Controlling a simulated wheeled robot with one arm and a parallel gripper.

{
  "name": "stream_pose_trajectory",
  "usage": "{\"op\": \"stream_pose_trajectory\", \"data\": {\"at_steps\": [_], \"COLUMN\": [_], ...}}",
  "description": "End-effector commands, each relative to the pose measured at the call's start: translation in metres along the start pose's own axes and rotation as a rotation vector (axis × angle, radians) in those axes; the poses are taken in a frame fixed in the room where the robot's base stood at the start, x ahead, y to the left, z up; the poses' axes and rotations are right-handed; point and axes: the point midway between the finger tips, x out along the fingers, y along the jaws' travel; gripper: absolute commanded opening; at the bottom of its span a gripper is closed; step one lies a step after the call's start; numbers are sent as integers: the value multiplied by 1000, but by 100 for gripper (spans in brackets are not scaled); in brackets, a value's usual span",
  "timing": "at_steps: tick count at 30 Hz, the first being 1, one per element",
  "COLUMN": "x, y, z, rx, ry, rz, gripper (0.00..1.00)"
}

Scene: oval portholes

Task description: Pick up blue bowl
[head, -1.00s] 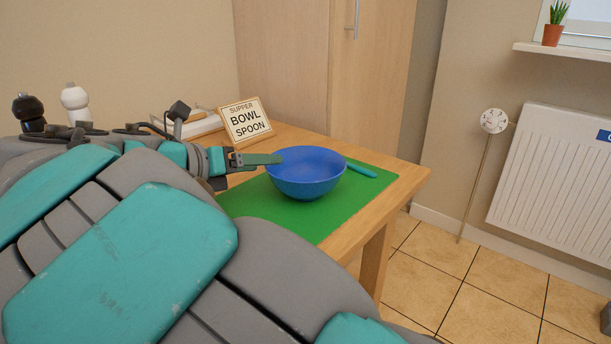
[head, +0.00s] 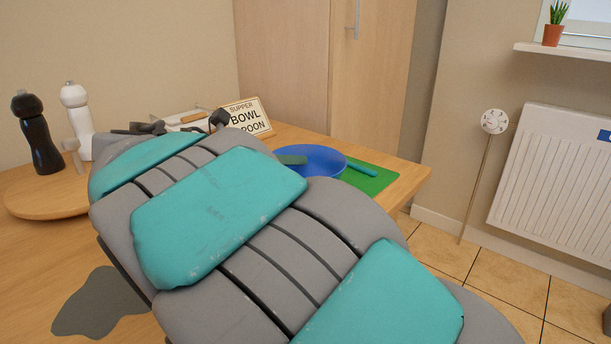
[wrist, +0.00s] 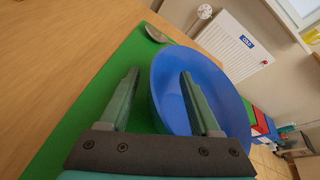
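The blue bowl (head: 325,160) sits on the green mat (head: 378,180) near the table's right end, its lower part hidden behind my arm in the head view. In the wrist view the bowl (wrist: 222,95) fills the middle right. My gripper (wrist: 159,73) is open, with the bowl's near rim between its fingers. The left finger is outside the bowl over the mat, and the right finger is over the bowl's inside. I cannot tell whether either finger touches the bowl. In the head view one green finger shows over the bowl.
A spoon (wrist: 156,33) lies on the mat beyond the bowl. A sign (head: 250,117) reading supper, bowl, spoon stands behind. A black mill (head: 37,135) and a white mill (head: 76,118) stand at the left on a round board (head: 40,200). A radiator (head: 560,165) is at the right.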

Motion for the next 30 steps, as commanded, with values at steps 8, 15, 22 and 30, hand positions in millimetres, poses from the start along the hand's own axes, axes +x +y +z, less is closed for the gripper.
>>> {"op": "stream_pose_trajectory", "data": {"at_steps": [8,15,22,30], "x": [0,0,0,0], "y": [0,0,0,0], "z": [0,0,-1,0], "rx": [0,-1,-1,-1], "ry": [0,1,1,1], "rz": [0,0,0,0], "gripper": [31,4,0,0]}}
